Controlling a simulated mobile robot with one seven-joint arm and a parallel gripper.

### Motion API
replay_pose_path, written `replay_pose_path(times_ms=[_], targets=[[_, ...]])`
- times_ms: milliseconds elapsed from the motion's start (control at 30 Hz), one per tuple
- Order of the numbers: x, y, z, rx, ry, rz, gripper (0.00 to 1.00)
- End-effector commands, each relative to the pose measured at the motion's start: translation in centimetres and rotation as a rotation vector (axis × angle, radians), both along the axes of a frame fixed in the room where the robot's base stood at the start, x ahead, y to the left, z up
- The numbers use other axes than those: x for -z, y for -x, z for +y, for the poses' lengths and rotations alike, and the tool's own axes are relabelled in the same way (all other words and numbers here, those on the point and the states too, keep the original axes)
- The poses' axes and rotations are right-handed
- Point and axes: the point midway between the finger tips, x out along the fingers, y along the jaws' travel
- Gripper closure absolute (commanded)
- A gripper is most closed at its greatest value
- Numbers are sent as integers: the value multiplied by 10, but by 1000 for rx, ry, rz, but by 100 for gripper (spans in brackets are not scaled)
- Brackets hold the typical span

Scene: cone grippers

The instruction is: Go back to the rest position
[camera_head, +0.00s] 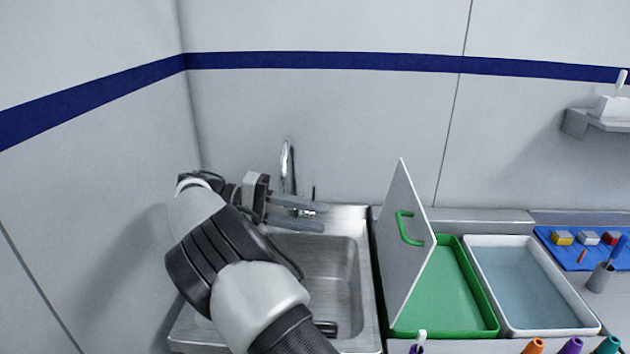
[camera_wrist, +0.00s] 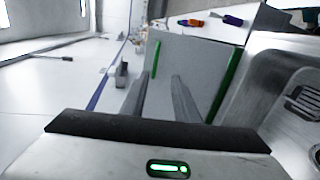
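My gripper (camera_head: 318,217) is above the back left part of the steel sink (camera_head: 358,300), in front of the faucet (camera_head: 287,165). Its two grey fingers point right in the head view. In the wrist view the fingers (camera_wrist: 161,74) stand apart with nothing between them. My arm reaches up from the bottom of the head view and hides the left part of the sink.
Right of the sink a white panel (camera_head: 396,260) with a green handle (camera_head: 409,228) stands tilted beside a green tray (camera_head: 450,295). Then come a white tray (camera_head: 592,318) with a bluish inside, a grey cup (camera_head: 599,278) and a blue mat (camera_head: 570,262). A wall is close at left.

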Motion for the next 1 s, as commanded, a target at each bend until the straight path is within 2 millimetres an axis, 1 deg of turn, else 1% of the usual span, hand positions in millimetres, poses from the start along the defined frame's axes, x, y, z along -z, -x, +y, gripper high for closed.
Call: replay_pose_path(times_ms=[33,67,133,200,267,300,400,500,600,700,833,1000], targets=[[-12,-2,-18,22,-51,15,72],[-16,-3,-29,32,-86,28,72],[-27,-2,-57,55,-185,62,72],[-37,3,-85,72,-297,93,72],[-43,10,-106,81,-392,111,72],[-47,15,-119,83,-455,120,72],[-57,33,-146,80,-610,128,72],[-67,55,-166,64,-757,115,72],[-76,79,-181,36,-893,87,72],[-85,105,-191,-1,-1014,43,72],[-94,140,-196,-63,-1150,-34,72],[-102,186,-195,-156,-1279,-164,72]])
